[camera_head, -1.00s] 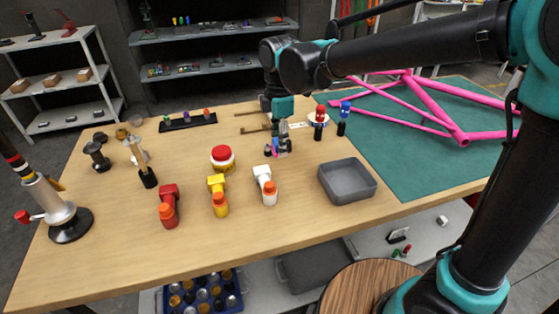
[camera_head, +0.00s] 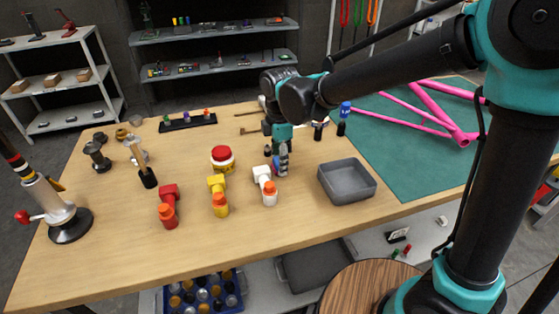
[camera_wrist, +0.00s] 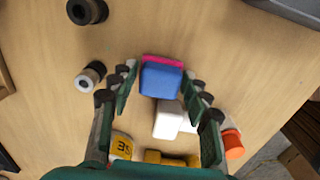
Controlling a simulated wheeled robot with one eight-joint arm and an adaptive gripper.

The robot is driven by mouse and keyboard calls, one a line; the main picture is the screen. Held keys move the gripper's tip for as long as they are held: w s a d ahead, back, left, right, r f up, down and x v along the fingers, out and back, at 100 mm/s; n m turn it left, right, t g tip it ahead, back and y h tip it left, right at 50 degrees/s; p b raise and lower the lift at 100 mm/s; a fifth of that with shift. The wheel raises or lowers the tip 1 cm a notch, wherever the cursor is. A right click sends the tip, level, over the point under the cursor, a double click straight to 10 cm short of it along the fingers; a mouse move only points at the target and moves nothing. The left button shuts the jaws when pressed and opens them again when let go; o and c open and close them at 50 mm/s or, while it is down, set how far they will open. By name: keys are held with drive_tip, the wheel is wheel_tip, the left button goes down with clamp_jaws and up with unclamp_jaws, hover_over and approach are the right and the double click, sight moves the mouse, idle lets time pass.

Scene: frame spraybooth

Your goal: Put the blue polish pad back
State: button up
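A small blue block (camera_wrist: 160,80), which looks like the blue polish pad, lies on or against a pink piece (camera_wrist: 162,61) in the wrist view. My gripper (camera_wrist: 159,72) is open, with one finger on each side of the blue block and a narrow gap visible at the left. In the head view, my gripper (camera_head: 281,165) is low over the bench beside the white bottle with the orange cap (camera_head: 265,180). The pads there are mostly hidden by my fingers. Whether the fingertips touch the block I cannot tell.
Red (camera_head: 169,197) and yellow (camera_head: 218,190) bottles stand left of the white one. A grey tray (camera_head: 347,193) is at the right. A black rack (camera_head: 188,121) and a blue-topped item (camera_head: 345,108) are farther back. The front of the bench is clear.

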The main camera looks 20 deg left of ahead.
drive_tip(key=shift+o, duration=1.2)
drive_tip(key=shift+r, duration=0.1)
wheel_tip(320, 180, up, 12)
